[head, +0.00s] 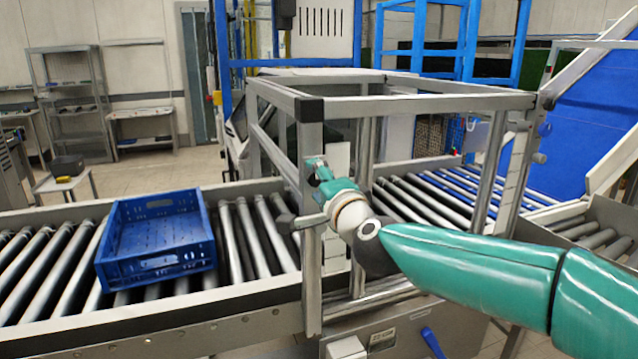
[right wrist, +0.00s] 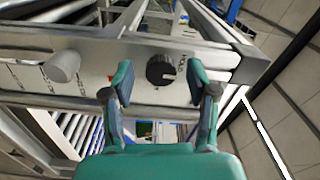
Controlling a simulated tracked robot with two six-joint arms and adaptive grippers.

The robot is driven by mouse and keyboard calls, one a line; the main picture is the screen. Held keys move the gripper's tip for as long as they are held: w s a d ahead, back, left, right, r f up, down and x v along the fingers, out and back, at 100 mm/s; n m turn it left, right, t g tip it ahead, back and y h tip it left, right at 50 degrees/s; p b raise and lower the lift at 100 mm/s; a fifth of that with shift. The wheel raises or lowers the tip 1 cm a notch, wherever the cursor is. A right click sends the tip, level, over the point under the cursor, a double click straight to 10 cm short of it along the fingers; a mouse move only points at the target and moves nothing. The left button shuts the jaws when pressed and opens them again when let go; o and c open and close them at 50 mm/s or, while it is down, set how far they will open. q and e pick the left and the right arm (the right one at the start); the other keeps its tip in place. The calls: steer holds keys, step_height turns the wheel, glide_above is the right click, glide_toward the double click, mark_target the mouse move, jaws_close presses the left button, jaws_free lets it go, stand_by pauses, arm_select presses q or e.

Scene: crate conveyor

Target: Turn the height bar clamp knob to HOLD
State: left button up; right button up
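A black round knob (right wrist: 162,70) with a pale pointer line sits on a light metal plate (right wrist: 140,90) in the right wrist view. In the head view my right gripper (head: 316,172) is at the near post of the metal frame (head: 311,270), and the knob is not clearly visible there. My left gripper is not in view.
A grey cylindrical stub (right wrist: 62,66) sticks out left of the knob in the right wrist view. In the head view an empty blue crate (head: 155,268) sits on the roller conveyor (head: 255,235), left of the frame. Frame bars (head: 420,102) surround my right gripper's space.

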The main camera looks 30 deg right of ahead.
steer(key=shift+s+r, duration=0.1)
steer(key=v, duration=1.1)
steer(key=shift+s, duration=0.4)
steer(key=shift+a, duration=0.15)
